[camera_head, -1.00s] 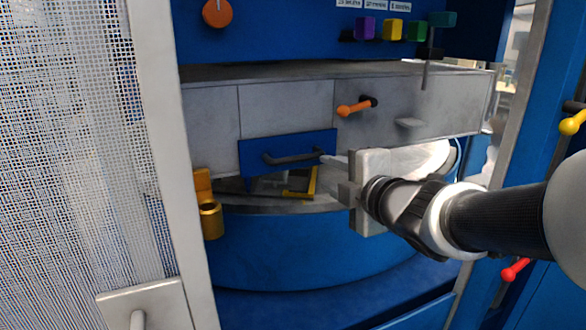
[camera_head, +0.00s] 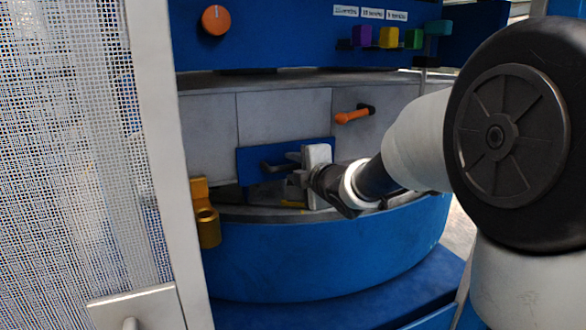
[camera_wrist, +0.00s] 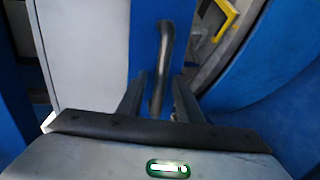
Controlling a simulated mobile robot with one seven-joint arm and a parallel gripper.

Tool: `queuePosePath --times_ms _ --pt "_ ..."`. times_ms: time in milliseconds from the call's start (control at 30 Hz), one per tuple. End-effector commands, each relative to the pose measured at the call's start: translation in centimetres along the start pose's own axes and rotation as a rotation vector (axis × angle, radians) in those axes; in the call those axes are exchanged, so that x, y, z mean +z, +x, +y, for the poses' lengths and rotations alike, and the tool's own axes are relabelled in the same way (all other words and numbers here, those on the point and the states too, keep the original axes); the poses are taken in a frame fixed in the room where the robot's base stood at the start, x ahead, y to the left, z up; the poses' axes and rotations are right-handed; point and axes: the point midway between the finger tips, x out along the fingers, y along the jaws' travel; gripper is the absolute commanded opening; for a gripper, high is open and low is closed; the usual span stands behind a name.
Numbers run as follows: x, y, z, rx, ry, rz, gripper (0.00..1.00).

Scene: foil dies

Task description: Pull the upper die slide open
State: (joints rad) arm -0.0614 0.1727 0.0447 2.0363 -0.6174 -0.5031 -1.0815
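The upper die slide is a grey metal front (camera_head: 285,115) under the blue panel. A blue plate (camera_head: 247,167) with a dark grey bar handle (camera_head: 272,166) is fixed low on it. My gripper (camera_head: 291,167) is at the right part of this handle in the head view. In the wrist view the handle (camera_wrist: 164,60) runs between the two dark fingers of my gripper (camera_wrist: 158,92). The fingers stand apart on either side of it, with gaps showing, so they look open around it.
An orange lever (camera_head: 352,115) sticks out above right of my gripper. A brass cup-shaped part (camera_head: 207,222) stands at the left. A curved blue base (camera_head: 320,255) bulges out below. A mesh guard door (camera_head: 70,130) fills the left side. My arm covers much of the right.

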Motion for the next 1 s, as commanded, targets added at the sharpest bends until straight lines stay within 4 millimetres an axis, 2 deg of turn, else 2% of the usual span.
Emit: queuePosePath --times_ms 133,400,600,1000 --pt "-0.05 0.84 -0.04 -0.001 0.001 0.001 0.33" --pt "-0.04 0.92 -0.02 0.000 0.001 0.000 0.33" --pt "-0.04 0.90 -0.02 0.000 0.001 0.000 0.00" --pt "0.00 0.76 -0.14 -0.001 0.000 0.000 0.00"
